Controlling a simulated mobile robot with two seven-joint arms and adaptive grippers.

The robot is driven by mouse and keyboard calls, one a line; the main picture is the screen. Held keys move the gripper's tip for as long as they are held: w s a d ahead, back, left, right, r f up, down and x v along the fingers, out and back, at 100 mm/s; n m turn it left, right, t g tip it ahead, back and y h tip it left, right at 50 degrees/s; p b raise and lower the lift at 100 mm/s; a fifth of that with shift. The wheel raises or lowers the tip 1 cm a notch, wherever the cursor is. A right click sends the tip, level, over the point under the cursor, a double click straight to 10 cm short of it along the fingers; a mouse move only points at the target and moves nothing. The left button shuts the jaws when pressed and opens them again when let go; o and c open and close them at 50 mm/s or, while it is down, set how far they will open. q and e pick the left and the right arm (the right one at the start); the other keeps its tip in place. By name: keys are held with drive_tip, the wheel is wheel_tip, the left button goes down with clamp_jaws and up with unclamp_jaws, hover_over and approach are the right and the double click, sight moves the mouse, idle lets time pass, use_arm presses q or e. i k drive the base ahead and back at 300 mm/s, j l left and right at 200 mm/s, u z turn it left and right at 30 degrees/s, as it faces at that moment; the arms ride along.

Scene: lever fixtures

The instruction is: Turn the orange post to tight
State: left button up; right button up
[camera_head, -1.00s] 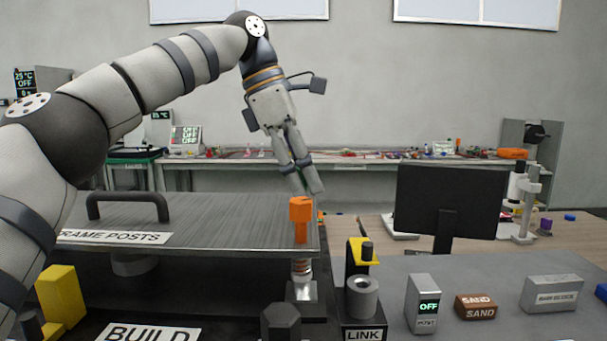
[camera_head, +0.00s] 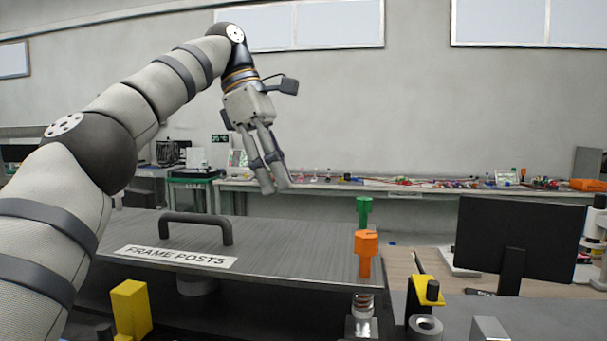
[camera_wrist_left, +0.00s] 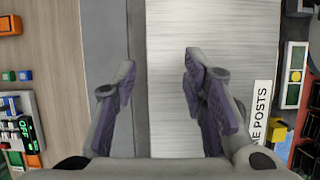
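The orange post (camera_head: 366,250) stands upright at the right end of the brushed metal plate labelled FRAME POSTS (camera_head: 285,245), with a metal fitting (camera_head: 362,312) below it. A green post (camera_head: 364,211) stands just behind it. My left gripper (camera_head: 276,190) hangs above the plate, fingers pointing down, up and left of the orange post and apart from it. In the left wrist view the fingers (camera_wrist_left: 158,75) are spread with nothing between them, over the plate (camera_wrist_left: 215,25). I cannot make out either post there. My right gripper is not in view.
A black handle (camera_head: 196,222) rises from the plate. A yellow block (camera_head: 131,308) is at the front left. A yellow-topped fixture (camera_head: 428,289), a grey ring (camera_head: 425,327) and a monitor (camera_head: 520,240) are right of the posts. A cluttered bench (camera_head: 330,188) runs along the back wall.

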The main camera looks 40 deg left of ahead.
sight(365, 245)
drive_tip(key=k, duration=2)
